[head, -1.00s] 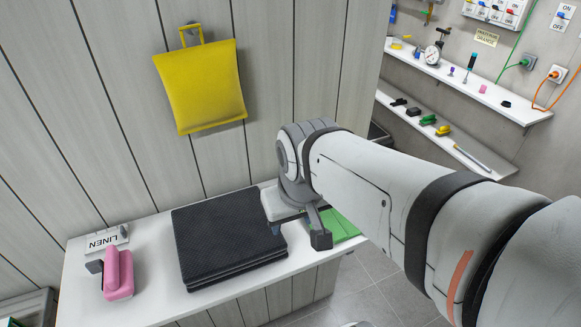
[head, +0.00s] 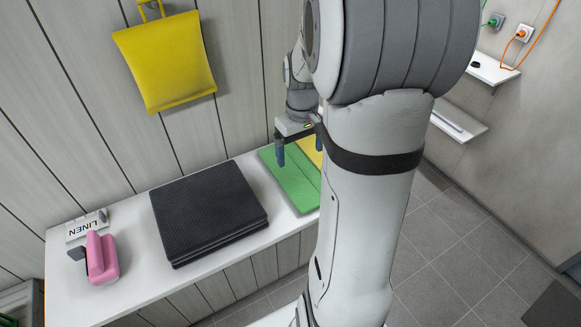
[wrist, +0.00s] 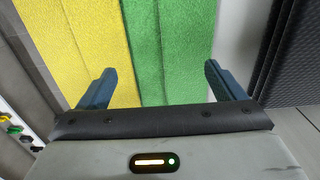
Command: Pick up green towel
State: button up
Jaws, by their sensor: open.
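The green towel (head: 291,182) lies folded flat on the white shelf (head: 140,269), right of the dark folded cloth (head: 206,213). A yellow towel (head: 313,147) lies against its right side in the head view, partly hidden by my arm. In the wrist view the green towel (wrist: 172,50) runs up the middle, with the yellow towel (wrist: 75,40) touching it on the left. My gripper (head: 299,149) is open and empty above the towels, pointing down.
The dark cloth also shows at right in the wrist view (wrist: 297,55), with a strip of bare shelf between. A pink object (head: 101,257) and a LINEN sign (head: 87,227) stand at the shelf's left end. A yellow cushion-like item (head: 166,62) hangs on the wall.

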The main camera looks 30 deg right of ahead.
aim_at(299, 166)
notch_tip(299, 166, down, 5)
jog(key=shift+a+p, duration=0.1)
jog(key=shift+p, duration=0.4)
jog(key=shift+c, duration=0.6)
jog(key=c, duration=1)
